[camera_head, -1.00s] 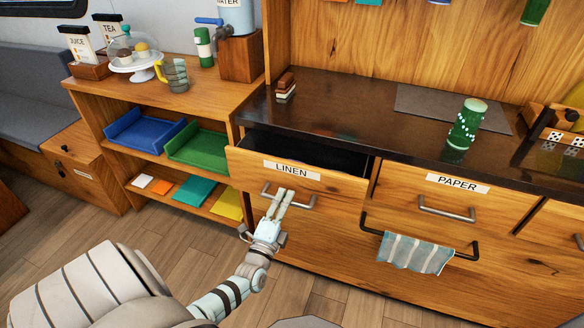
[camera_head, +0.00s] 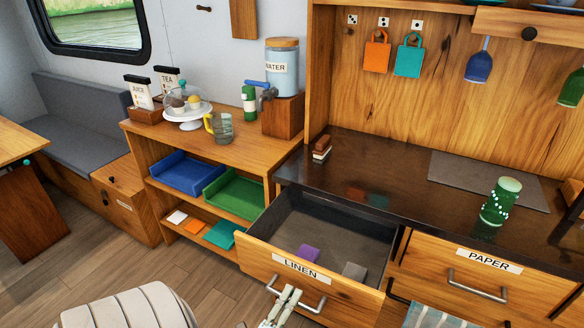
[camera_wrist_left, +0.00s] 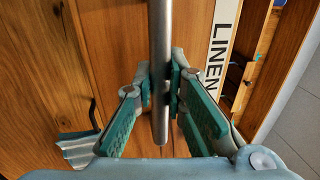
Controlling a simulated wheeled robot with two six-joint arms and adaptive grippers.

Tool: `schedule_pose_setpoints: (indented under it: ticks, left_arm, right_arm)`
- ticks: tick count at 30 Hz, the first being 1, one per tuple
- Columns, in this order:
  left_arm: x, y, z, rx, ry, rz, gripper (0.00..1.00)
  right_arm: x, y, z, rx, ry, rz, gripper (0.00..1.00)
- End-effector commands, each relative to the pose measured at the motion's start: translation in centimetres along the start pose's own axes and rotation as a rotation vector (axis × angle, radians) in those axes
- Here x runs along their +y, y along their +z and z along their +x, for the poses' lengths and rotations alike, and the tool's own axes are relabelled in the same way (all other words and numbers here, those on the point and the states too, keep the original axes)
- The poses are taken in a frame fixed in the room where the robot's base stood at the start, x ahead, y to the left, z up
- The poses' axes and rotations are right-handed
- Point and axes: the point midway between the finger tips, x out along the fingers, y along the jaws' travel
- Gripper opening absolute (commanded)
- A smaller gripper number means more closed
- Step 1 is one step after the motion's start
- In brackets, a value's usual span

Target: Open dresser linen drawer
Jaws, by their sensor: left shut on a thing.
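The linen drawer (camera_head: 262,262) is pulled well out from the dresser, with its "LINEN" label (camera_head: 300,268) on the front. Inside lie a purple item (camera_head: 308,253) and a grey item (camera_head: 354,271). My left gripper (camera_head: 285,297) is at the drawer's metal handle (camera_head: 312,305). In the left wrist view its fingers (camera_wrist_left: 162,92) are shut on the handle bar (camera_wrist_left: 158,40), one finger on each side, with the label (camera_wrist_left: 226,35) to the right. My right gripper is not in view.
The paper drawer (camera_head: 475,279) beside it is shut, with a striped towel (camera_head: 430,317) hanging below. Open shelves with a blue tray (camera_head: 187,173) and a green tray (camera_head: 235,192) stand at left.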

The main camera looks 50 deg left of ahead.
Motion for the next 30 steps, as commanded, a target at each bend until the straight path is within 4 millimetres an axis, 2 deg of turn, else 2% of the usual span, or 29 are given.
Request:
schedule_pose_setpoints:
  ticks: [4,5,8,9,19,23,30]
  left_arm:
    - [0.1,0.0,0.0,-0.001,0.002,-0.001,0.00]
    - [0.1,0.0,0.0,-0.001,0.002,-0.001,0.15]
    - [0.1,0.0,0.0,-0.001,0.002,0.000,0.31]
    - [0.1,0.0,0.0,-0.001,0.002,0.000,0.33]
    - [0.1,0.0,-0.5,-0.001,0.002,0.000,0.33]
    - [0.1,0.0,-2.8,0.000,0.005,0.001,0.33]
    - [0.1,0.0,-9.4,-0.001,0.006,0.001,0.33]
  right_arm:
    - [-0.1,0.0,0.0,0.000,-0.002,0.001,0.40]
    - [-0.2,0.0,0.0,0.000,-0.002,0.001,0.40]
    - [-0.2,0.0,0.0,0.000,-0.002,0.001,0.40]
    - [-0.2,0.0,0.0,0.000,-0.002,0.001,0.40]
    - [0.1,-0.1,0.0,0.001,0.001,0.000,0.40]
    - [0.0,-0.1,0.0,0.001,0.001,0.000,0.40]
    - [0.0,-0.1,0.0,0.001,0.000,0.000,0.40]
